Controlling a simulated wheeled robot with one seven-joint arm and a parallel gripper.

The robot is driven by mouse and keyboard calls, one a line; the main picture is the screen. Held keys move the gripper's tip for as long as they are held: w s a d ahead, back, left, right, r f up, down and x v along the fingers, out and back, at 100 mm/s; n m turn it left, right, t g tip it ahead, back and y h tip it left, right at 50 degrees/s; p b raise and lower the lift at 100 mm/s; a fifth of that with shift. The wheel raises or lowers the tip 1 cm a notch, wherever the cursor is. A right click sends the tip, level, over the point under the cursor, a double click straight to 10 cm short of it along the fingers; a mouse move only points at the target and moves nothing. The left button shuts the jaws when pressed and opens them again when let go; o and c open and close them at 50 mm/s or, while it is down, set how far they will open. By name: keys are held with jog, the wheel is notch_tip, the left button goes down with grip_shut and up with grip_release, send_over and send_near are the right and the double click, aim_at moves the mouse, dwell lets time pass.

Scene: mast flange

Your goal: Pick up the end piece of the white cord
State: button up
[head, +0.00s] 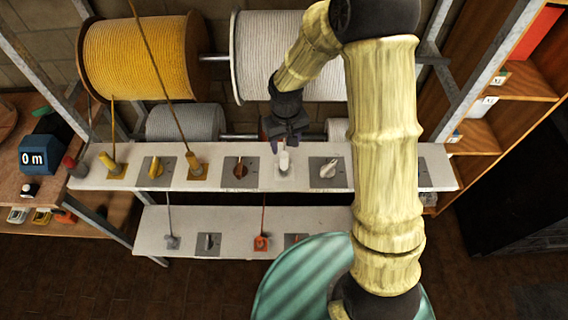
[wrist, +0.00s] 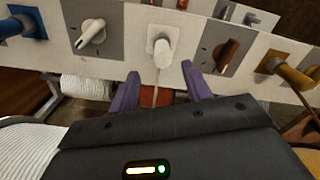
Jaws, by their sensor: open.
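The white cord's end piece (head: 284,162) stands in a square white holder on the upper pale shelf in the head view. In the wrist view the white end piece (wrist: 162,52) shows just beyond the fingertips, roughly midway between them. A thin cord runs from it toward my gripper, between the fingers. My gripper (head: 285,145) is at the back edge of the shelf, right behind the end piece. In the wrist view my gripper (wrist: 161,80) has its two purple fingers spread, with nothing held between them. I cannot tell whether a finger touches the cord.
A brown knob (head: 240,170) and a white knob (head: 328,168) on grey plates flank the end piece closely. A yellow cord spool (head: 140,55) and a white spool (head: 262,55) hang behind the shelf (head: 135,178). A lower shelf (head: 185,225) lies below.

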aim_at(285, 154)
jog(key=shift+f+p, duration=0.45)
jog(key=shift+f, duration=1.6)
jog(key=shift+f, duration=0.1)
jog(key=shift+a+f+p, duration=0.15)
jog(key=shift+f+p, duration=0.5)
jog(key=shift+a+f+p, duration=0.1)
jog(key=shift+f+p, duration=0.65)
jog(key=shift+f, duration=1.1)
grip_shut()
